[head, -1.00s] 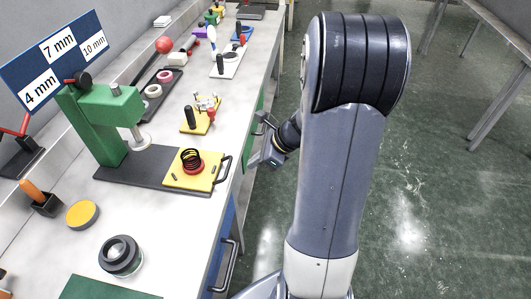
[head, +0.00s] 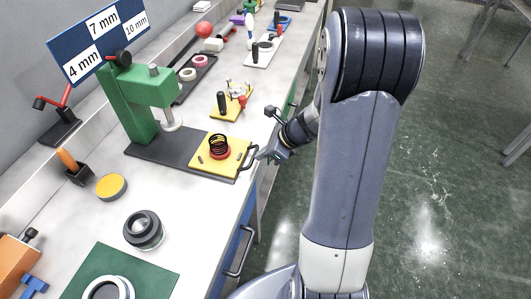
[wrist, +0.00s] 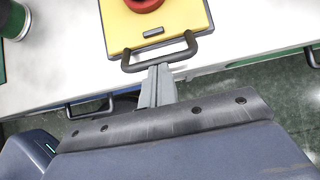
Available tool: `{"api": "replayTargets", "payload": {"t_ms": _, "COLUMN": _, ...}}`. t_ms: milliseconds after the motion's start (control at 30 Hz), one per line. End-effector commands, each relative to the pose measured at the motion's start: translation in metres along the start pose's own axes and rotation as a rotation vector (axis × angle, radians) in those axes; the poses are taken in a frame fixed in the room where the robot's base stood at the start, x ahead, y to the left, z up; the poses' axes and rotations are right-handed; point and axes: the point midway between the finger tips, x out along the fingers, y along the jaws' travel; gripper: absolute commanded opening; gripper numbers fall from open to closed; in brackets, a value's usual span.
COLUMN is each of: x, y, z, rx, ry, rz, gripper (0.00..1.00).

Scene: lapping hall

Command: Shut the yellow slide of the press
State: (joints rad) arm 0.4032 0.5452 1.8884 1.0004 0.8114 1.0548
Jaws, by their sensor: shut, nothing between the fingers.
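The green press (head: 143,98) stands on a dark base plate (head: 163,151) on the bench. Its yellow slide (head: 232,163) is pulled out in front of the press column, toward the bench's front edge. A red ring with a black coil spring (head: 219,146) sits on the slide. The slide's dark bar handle (head: 250,161) faces the aisle. My gripper (head: 264,154) is at the outer side of this handle. In the wrist view, my shut fingers (wrist: 157,72) point at the middle of the handle (wrist: 160,56); contact cannot be told for sure.
A black-and-grey ring part (head: 143,230) and a yellow-topped disc (head: 111,187) lie nearer on the bench. A yellow plate with a black-handled tool (head: 231,108) lies beyond the slide. Bench drawer handles (head: 240,251) stick out below the edge. The aisle floor is clear.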

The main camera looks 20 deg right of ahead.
Motion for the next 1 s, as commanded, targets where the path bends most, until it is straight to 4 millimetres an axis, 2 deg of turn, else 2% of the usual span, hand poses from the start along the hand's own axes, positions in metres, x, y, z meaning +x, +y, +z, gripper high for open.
{"api": "replayTargets", "payload": {"t_ms": 167, "x": 0.017, "y": 0.001, "z": 0.021, "rx": -0.004, "ry": -0.001, "rz": 0.005, "gripper": 0.0}}
{"api": "replayTargets", "payload": {"t_ms": 600, "x": 0.073, "y": 0.0, "z": 0.092, "rx": -0.002, "ry": -0.001, "rz": 0.005, "gripper": 0.0}}
{"api": "replayTargets", "payload": {"t_ms": 800, "x": 0.089, "y": -0.001, "z": 0.111, "rx": -0.001, "ry": -0.001, "rz": 0.003, "gripper": 0.0}}
{"api": "replayTargets", "payload": {"t_ms": 1000, "x": 0.095, "y": -0.002, "z": 0.118, "rx": 0.0, "ry": -0.001, "rz": 0.001, "gripper": 0.0}}
